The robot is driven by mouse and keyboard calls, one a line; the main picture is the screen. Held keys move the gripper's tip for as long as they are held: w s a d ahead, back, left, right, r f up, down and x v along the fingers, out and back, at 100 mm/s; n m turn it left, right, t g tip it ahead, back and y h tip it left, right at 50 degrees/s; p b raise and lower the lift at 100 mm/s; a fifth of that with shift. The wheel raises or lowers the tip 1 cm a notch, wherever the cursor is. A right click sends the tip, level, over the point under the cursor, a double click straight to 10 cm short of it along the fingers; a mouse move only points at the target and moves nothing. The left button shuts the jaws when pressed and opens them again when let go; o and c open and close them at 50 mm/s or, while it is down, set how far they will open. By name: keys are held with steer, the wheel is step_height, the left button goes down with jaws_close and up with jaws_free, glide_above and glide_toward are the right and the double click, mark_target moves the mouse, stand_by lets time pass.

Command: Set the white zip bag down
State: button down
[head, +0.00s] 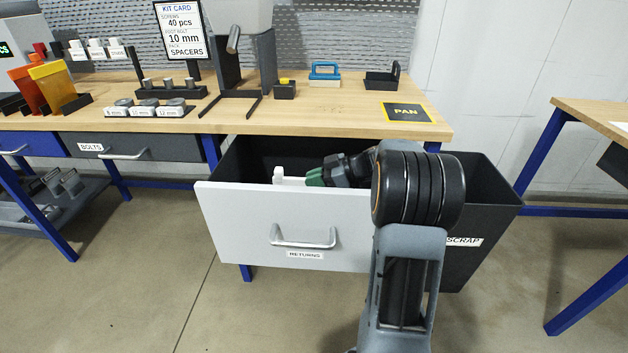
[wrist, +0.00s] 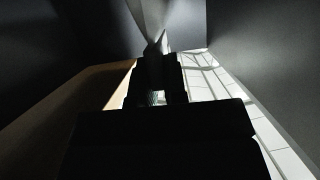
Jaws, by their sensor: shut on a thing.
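The open drawer labelled RETURNS (head: 235,213) has a pale front, a handle and a dark interior. My gripper (head: 309,179) reaches into it from the right, low behind the front panel, with green at its tip. A small white thing (head: 279,174), probably part of the white zip bag, shows at the tip, just above the panel's top edge. The rest is hidden by the panel. In the wrist view my gripper (wrist: 160,48) is a dark shape, with a pale grey surface (wrist: 150,15) at its tip, perhaps the bag. I cannot tell whether the bag touches the drawer floor.
A dark SCRAP bin (head: 490,205) stands right of the drawer, close to my arm. The wooden bench (head: 330,118) above carries a black PAN mat (head: 405,113), a blue-handled block (head: 324,75) and a black tray (head: 382,80). Another table (head: 590,115) stands at the right.

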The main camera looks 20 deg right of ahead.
steer(key=shift+f+b, duration=0.45)
steer(key=shift+b, duration=0.25)
steer(key=c, duration=1.2)
jaws_free()
steer(key=shift+o, duration=0.2)
steer(key=shift+r, duration=0.15)
steer(key=shift+r+p, duration=0.6)
steer(key=shift+p, duration=0.55)
steer(key=shift+s+d+r, duration=0.1)
steer(key=shift+d+r, duration=0.1)
steer(key=shift+d, duration=0.05)
steer(key=v, duration=0.6)
steer(key=shift+s+d+p, duration=0.3)
steer(key=shift+d+p, duration=0.05)
steer(key=shift+p, duration=0.1)
